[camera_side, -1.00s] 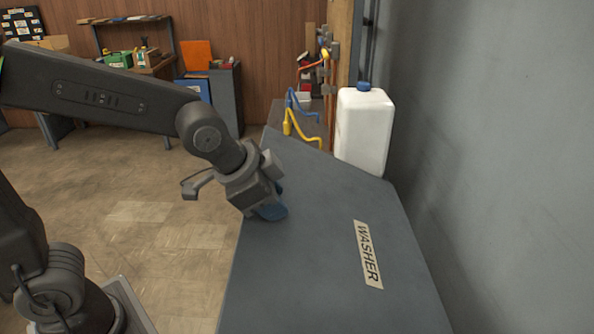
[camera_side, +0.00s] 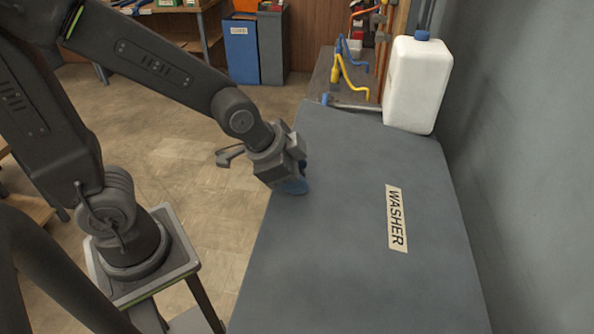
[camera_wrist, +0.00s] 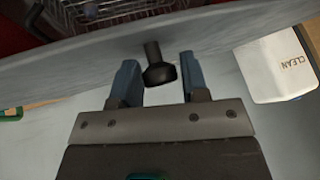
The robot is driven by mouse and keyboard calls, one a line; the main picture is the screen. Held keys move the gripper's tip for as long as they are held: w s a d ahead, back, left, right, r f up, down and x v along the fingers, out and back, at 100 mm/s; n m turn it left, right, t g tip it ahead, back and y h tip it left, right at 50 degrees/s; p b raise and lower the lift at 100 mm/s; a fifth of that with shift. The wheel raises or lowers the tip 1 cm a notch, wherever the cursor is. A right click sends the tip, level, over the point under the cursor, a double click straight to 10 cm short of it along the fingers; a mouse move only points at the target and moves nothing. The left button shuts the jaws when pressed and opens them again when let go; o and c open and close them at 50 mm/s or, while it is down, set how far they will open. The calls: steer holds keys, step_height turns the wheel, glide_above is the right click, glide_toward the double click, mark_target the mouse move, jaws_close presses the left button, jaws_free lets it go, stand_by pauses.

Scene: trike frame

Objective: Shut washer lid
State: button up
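The washer lid (camera_side: 340,230) is a large grey panel labelled "WASHER", seen from above in the side view. In the wrist view the lid (camera_wrist: 70,65) crosses as a grey band with a dark knob (camera_wrist: 158,72) on it. Beyond the band, a wire rack (camera_wrist: 100,10) shows inside the washer, so there is a gap. My gripper (camera_side: 293,184) is at the lid's left edge. In the wrist view my gripper (camera_wrist: 160,82) has its blue fingers apart, one on each side of the knob, with visible space between. The fingertips are mostly hidden in the side view.
A white jug (camera_side: 416,85) with a blue cap stands behind the lid, near the grey wall (camera_side: 540,150) at right. A white box (camera_wrist: 272,68) marked "CLEAN" is at the right of the wrist view. Tiled floor (camera_side: 190,165) lies open to the left.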

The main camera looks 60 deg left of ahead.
steer(key=o, duration=0.3)
steer(key=shift+a, duration=0.1)
steer(key=shift+o, duration=0.2)
steer(key=shift+r, duration=0.2)
steer(key=v, duration=1.3)
steer(key=shift+s+r, duration=0.15)
steer(key=shift+s, duration=0.1)
steer(key=shift+c, duration=0.3)
